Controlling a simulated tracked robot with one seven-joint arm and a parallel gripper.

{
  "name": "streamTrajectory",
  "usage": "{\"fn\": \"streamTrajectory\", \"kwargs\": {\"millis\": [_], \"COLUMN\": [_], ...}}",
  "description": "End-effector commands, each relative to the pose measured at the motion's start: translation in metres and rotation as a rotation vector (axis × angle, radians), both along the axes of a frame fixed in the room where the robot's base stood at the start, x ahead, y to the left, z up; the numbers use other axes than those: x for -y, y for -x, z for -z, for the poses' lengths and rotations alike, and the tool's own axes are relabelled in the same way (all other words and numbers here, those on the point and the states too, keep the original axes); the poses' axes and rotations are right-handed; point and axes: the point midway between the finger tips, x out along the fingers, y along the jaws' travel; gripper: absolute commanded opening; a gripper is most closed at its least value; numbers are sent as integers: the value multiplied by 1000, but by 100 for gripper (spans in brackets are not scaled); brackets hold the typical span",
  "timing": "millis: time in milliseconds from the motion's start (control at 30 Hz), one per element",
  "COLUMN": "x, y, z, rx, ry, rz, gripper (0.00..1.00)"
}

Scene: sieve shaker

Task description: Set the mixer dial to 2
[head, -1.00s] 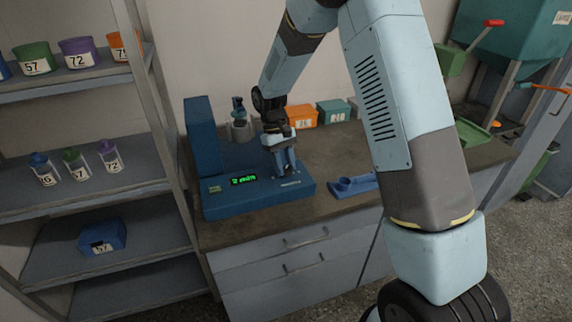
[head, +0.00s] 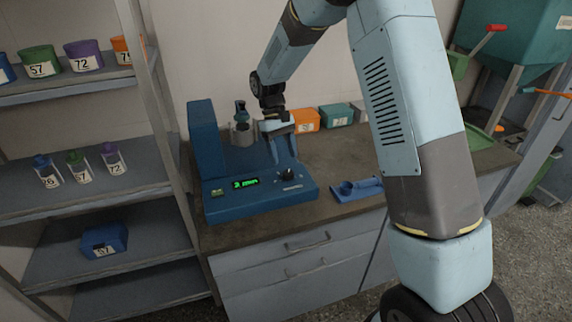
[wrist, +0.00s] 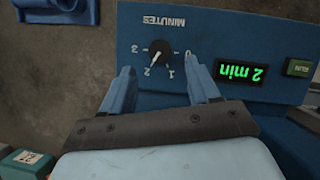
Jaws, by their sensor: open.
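The blue mixer (head: 260,202) stands on the bench. Its black dial (head: 288,173) is on the front part, and in the wrist view the dial (wrist: 160,52) shows a white pointer directed at the 2 mark. The green display (wrist: 241,73) reads "2 min"; it also glows in the head view (head: 245,184). My gripper (head: 275,158) is above the mixer, behind the dial. In the wrist view my gripper (wrist: 166,85) has its two blue fingers apart, with the dial beyond and between their tips, not gripped.
A green RUN button (wrist: 300,67) sits beside the display. A blue holder (head: 357,188) lies right of the mixer. Orange (head: 306,120) and teal (head: 335,117) bins stand behind. A shelf rack (head: 150,110) rises at left.

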Motion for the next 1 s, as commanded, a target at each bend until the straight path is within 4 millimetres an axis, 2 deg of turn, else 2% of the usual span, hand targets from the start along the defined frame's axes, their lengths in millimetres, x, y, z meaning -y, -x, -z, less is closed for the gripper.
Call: {"fn": "streamTrajectory", "kwargs": {"millis": [200,400,600,1000], "x": [-9,-15,-17,-15], "y": [-15,-25,-29,-28], "z": [-41,-66,-78,-82], "rx": [3,3,1,7], "ry": [-2,-2,-1,-3], "rz": [0,0,0,3], "gripper": [61,61,61,61]}}
